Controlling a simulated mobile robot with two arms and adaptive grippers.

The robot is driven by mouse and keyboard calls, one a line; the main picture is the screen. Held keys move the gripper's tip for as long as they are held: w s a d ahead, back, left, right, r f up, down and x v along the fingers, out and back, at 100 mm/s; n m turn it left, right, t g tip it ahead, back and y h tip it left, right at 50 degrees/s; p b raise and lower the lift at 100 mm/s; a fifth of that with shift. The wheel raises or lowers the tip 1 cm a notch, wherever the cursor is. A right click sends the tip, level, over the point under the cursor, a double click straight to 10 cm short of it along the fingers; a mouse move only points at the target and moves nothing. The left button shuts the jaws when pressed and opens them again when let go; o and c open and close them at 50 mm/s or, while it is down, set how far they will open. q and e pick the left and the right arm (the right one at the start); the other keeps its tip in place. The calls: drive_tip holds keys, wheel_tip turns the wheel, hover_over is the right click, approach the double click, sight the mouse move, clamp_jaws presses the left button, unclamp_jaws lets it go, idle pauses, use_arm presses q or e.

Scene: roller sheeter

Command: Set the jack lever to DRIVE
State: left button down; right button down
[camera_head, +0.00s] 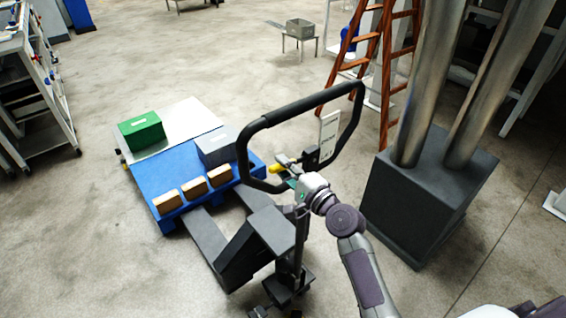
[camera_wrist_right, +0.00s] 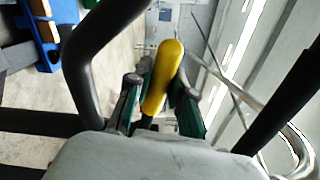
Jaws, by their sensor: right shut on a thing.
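The pallet jack's black loop handle (camera_head: 300,107) stands in the middle of the head view, with a white label plate (camera_head: 328,136) inside it. The jack lever has a yellow grip (camera_head: 275,169) at the lower part of the loop. My right gripper (camera_head: 287,172) is at the lever, inside the loop. In the right wrist view the yellow lever grip (camera_wrist_right: 165,75) lies between the green-padded fingers of my right gripper (camera_wrist_right: 160,95), which is shut on it. The lettering on the plate is too small to read. My left gripper is out of view.
A dark pedestal with metal columns (camera_head: 425,190) stands right; a ladder (camera_head: 362,50) stands behind.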

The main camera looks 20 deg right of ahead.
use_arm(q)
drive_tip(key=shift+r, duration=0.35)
use_arm(e)
drive_tip(key=shift+r, duration=0.2)
drive_tip(key=c, duration=1.3)
unclamp_jaws()
drive_tip(key=v, duration=1.2)
